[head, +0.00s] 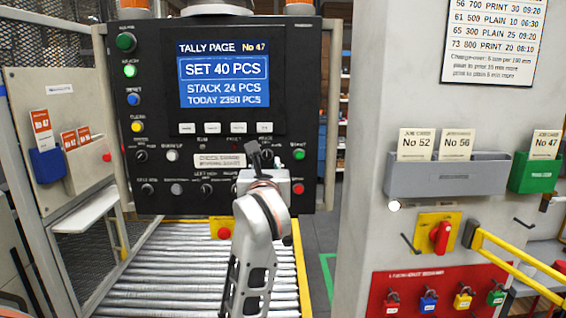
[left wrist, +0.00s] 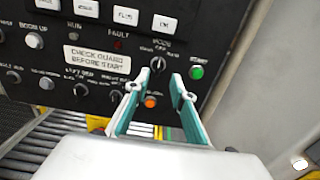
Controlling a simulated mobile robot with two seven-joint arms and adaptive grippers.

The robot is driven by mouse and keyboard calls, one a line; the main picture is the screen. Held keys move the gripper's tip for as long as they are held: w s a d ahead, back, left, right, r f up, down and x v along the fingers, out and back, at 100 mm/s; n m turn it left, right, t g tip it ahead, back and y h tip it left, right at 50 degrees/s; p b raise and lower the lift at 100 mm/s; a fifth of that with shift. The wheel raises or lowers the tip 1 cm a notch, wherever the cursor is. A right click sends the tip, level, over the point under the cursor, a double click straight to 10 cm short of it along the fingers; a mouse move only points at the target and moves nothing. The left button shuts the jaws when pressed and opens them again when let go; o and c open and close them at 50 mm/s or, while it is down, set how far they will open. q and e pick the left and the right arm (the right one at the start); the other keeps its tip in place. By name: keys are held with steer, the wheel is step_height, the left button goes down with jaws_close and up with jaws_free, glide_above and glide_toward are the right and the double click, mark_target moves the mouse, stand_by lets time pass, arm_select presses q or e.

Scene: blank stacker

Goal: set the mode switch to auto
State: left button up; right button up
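The mode switch (left wrist: 158,64) is a small dark rotary knob under the MODE label on the black control panel (head: 215,60). Its exact pointer position is too small to read. In the head view it is largely hidden by my left gripper (head: 259,155). In the left wrist view my left gripper (left wrist: 161,80) has its two teal-edged fingers apart with nothing between them. Its fingertips appear just below the switch, near the panel. I cannot tell whether they touch it. My right gripper is in neither view.
A green button (left wrist: 196,72) sits right of the switch, and an orange-red button (left wrist: 150,102) shows between my fingers. More knobs and buttons lie to the left. A roller conveyor (head: 180,260) runs below, and a grey pillar (head: 375,100) stands to the right.

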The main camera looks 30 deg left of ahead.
mark_target(267, 156)
arm_select(q)
steer(key=x, duration=0.7)
steer(key=shift+w+a, duration=0.2)
steer(key=shift+a, duration=0.15)
jaws_close()
